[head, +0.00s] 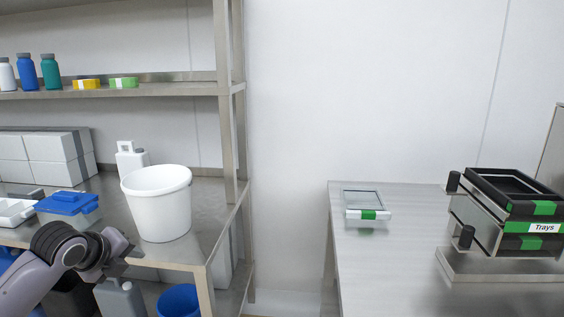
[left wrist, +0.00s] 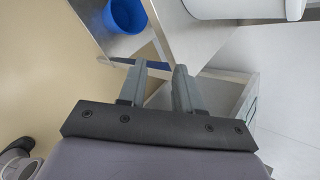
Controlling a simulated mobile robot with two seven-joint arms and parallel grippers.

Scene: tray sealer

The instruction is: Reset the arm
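My left arm comes in at the lower left of the head view. Its gripper (head: 128,250) is at the front edge of the shelf, just left of and below the white bucket (head: 158,208). The shelf edge and a post show beyond the fingertips. My right gripper is in neither view.
A steel shelf unit (head: 226,190) holds a blue-lidded box (head: 68,203), grey boxes (head: 45,158) and bottles. A blue bucket (head: 180,300) is below. On the right, a steel table (head: 385,255) carries a clear tray (head: 365,200) and the black tray sealer (head: 510,215). The gap between is clear.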

